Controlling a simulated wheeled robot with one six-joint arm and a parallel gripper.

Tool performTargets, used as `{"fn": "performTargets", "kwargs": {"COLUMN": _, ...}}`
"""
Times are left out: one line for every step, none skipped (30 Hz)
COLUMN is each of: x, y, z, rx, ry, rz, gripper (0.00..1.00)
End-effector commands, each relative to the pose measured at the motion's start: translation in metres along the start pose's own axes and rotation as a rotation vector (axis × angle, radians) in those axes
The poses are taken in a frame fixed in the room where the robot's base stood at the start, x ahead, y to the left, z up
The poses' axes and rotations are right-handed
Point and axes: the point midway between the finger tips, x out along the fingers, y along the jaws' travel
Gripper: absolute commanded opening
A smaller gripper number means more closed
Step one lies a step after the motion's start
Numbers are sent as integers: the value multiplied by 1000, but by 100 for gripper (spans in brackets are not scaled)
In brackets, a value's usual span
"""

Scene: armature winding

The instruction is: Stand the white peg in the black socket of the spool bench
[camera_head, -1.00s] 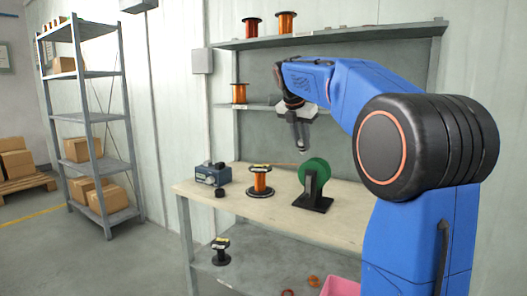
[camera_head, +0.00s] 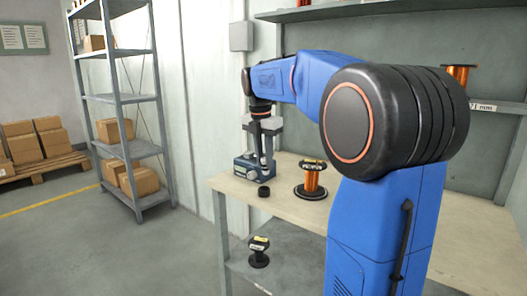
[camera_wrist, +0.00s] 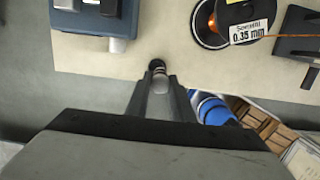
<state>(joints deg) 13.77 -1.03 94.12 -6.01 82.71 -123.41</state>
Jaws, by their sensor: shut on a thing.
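My gripper (camera_head: 262,158) points down near the bench's front left corner, in front of the blue box. In the wrist view my gripper (camera_wrist: 160,92) is shut on the white peg (camera_wrist: 161,84); only a short pale part shows between the fingers. The black socket (camera_head: 264,191) is a small dark cylinder on the spool bench (camera_head: 290,205), near its front edge and below the fingertips. In the wrist view the socket (camera_wrist: 157,65) shows just beyond the peg. I cannot tell the exact gap between peg and socket.
The blue box (camera_head: 243,168) stands behind and left of the socket. An orange wire spool (camera_head: 313,180) on a black base stands to the right. A small black spool (camera_head: 259,252) is on the lower shelf. My arm hides the bench's right part.

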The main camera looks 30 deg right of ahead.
Motion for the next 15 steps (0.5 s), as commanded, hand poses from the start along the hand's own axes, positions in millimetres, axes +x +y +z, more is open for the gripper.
{"fn": "performTargets", "kwargs": {"x": 1, "y": -2, "z": -1, "rx": 2, "ry": 4, "rz": -2, "gripper": 3}}
{"fn": "performTargets", "kwargs": {"x": 2, "y": -2, "z": -2, "rx": 3, "ry": 6, "rz": -3, "gripper": 3}}
{"fn": "performTargets", "kwargs": {"x": 2, "y": -2, "z": -2, "rx": 3, "ry": 7, "rz": -3, "gripper": 3}}
{"fn": "performTargets", "kwargs": {"x": 3, "y": -2, "z": -2, "rx": 3, "ry": 8, "rz": -4, "gripper": 3}}
{"fn": "performTargets", "kwargs": {"x": 4, "y": -2, "z": -2, "rx": 3, "ry": 8, "rz": -4, "gripper": 3}}
{"fn": "performTargets", "kwargs": {"x": 4, "y": -2, "z": -2, "rx": 3, "ry": 8, "rz": -4, "gripper": 3}}
{"fn": "performTargets", "kwargs": {"x": 5, "y": -2, "z": -2, "rx": 3, "ry": 8, "rz": -4, "gripper": 3}}
{"fn": "performTargets", "kwargs": {"x": 6, "y": -2, "z": -2, "rx": 3, "ry": 8, "rz": -4, "gripper": 3}}
{"fn": "performTargets", "kwargs": {"x": 7, "y": -2, "z": -2, "rx": 3, "ry": 8, "rz": -4, "gripper": 3}}
{"fn": "performTargets", "kwargs": {"x": 8, "y": -2, "z": -3, "rx": 3, "ry": 8, "rz": -4, "gripper": 3}}
{"fn": "performTargets", "kwargs": {"x": 9, "y": -2, "z": -3, "rx": 3, "ry": 8, "rz": -4, "gripper": 3}}
{"fn": "performTargets", "kwargs": {"x": 11, "y": -2, "z": -3, "rx": 3, "ry": 8, "rz": -4, "gripper": 3}}
{"fn": "performTargets", "kwargs": {"x": 13, "y": -2, "z": -3, "rx": 3, "ry": 8, "rz": -4, "gripper": 3}}
{"fn": "performTargets", "kwargs": {"x": 14, "y": -2, "z": -4, "rx": 3, "ry": 9, "rz": -5, "gripper": 3}}
{"fn": "performTargets", "kwargs": {"x": 17, "y": -2, "z": -4, "rx": 3, "ry": 8, "rz": -4, "gripper": 3}}
